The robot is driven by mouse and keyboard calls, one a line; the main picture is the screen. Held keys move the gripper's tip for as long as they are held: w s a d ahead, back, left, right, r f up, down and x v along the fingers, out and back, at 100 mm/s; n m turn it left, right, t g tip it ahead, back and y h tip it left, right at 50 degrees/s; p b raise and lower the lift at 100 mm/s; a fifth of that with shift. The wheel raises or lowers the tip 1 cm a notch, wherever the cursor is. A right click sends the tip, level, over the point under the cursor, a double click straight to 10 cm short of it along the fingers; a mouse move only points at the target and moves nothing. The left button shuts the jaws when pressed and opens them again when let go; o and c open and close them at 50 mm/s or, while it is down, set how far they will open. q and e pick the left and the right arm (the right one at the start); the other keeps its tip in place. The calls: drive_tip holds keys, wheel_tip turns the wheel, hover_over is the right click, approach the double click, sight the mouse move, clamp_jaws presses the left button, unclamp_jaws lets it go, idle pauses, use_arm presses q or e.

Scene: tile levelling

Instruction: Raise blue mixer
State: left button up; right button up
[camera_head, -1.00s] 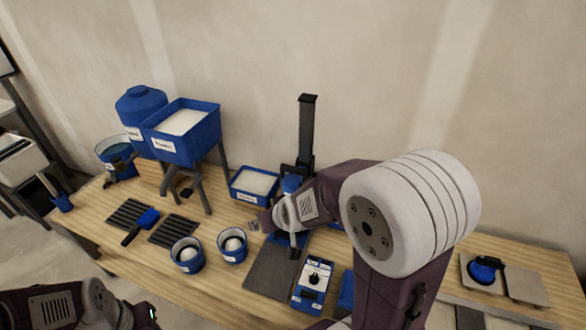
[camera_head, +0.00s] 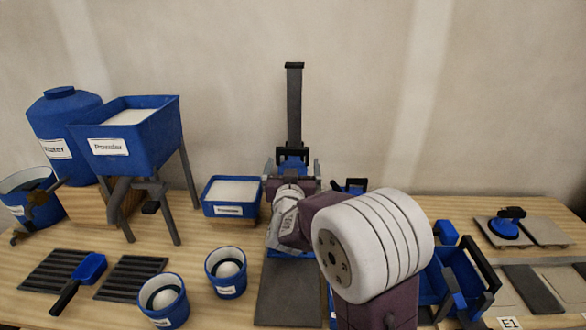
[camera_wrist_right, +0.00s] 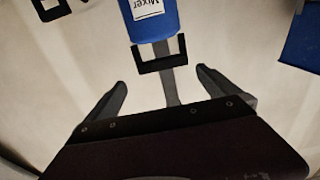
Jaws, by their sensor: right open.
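The blue mixer (camera_head: 292,160) is on a tall dark upright stand (camera_head: 294,105) at the back of the table. In the right wrist view, its blue body (camera_wrist_right: 155,25) carries a "Mixer" label and has a black bracket-like handle (camera_wrist_right: 160,62) at its end. My right gripper (camera_head: 291,174) is open at the mixer; its fingers (camera_wrist_right: 161,80) lie to either side of the handle in the wrist view. Whether they touch it cannot be told. My right forearm hides part of the stand's base. My left gripper is out of view.
A powder hopper (camera_head: 150,150) on legs and a water tank (camera_head: 50,110) stand at left. A blue tray of white powder (camera_head: 205,205) is left of the stand. Buckets (camera_head: 212,285) sit in front. A blue caddy (camera_head: 440,280) and tiles (camera_head: 545,230) lie at right.

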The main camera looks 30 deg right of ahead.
sight(292, 151)
drive_tip(key=x, duration=0.9)
drive_tip(key=shift+w+a+r+p, duration=0.1)
drive_tip(key=shift+w+a+p, duration=0.15)
drive_tip(key=shift+p, duration=0.15)
